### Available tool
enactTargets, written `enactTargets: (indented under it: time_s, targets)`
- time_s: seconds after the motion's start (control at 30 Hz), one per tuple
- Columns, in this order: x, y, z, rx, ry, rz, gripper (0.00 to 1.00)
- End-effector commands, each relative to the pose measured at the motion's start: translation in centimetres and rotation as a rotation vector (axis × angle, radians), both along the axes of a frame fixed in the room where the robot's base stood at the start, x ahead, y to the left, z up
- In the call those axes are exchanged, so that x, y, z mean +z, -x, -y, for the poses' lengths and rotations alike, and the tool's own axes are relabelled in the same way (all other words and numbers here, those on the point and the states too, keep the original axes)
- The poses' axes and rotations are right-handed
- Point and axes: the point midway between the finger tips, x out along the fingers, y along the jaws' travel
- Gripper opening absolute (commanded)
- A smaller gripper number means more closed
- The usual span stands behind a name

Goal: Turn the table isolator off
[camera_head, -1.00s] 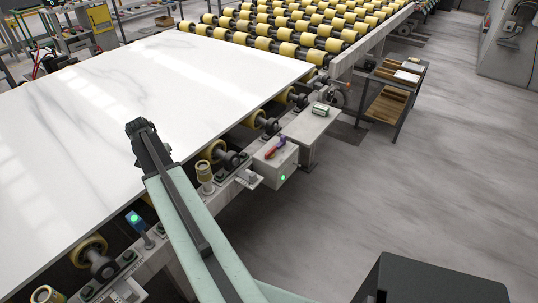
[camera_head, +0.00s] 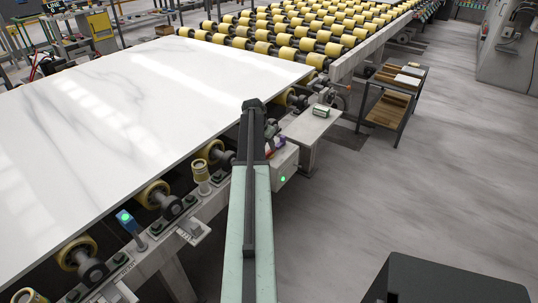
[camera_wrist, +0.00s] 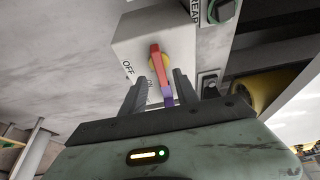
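The table isolator is a pale grey box (camera_head: 286,160) on the side of the slab table, with a lit green lamp (camera_head: 283,179). In the wrist view the box (camera_wrist: 185,45) carries a rotary handle (camera_wrist: 156,58), red at one end and purple at the other, over a yellow part. "OFF" lettering shows to its left, and "ON" seems to show near the handle's lower part. My gripper (camera_wrist: 161,76) is open, with one finger on each side of the handle's lower part; contact is not clear. In the head view my arm hides part of the box and handle.
A white marble slab (camera_head: 120,100) lies left of my arm on the roller table. A post with a blue head and green light (camera_head: 125,217) stands along the table edge. A trolley (camera_head: 393,90) stands at the back right.

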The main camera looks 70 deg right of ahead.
Motion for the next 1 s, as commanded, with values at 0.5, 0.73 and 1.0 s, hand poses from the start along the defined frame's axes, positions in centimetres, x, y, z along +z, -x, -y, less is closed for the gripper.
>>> enactTargets:
  time_s: [0.5,0.73,1.0]
  targets:
    - [-3.9,0.3,1.5,0.002,0.0,0.0,0.36]
    - [-3.9,0.3,1.5,0.002,0.0,0.0,0.0]
    - [-3.9,0.2,1.5,-0.024,0.0,-0.001,0.0]
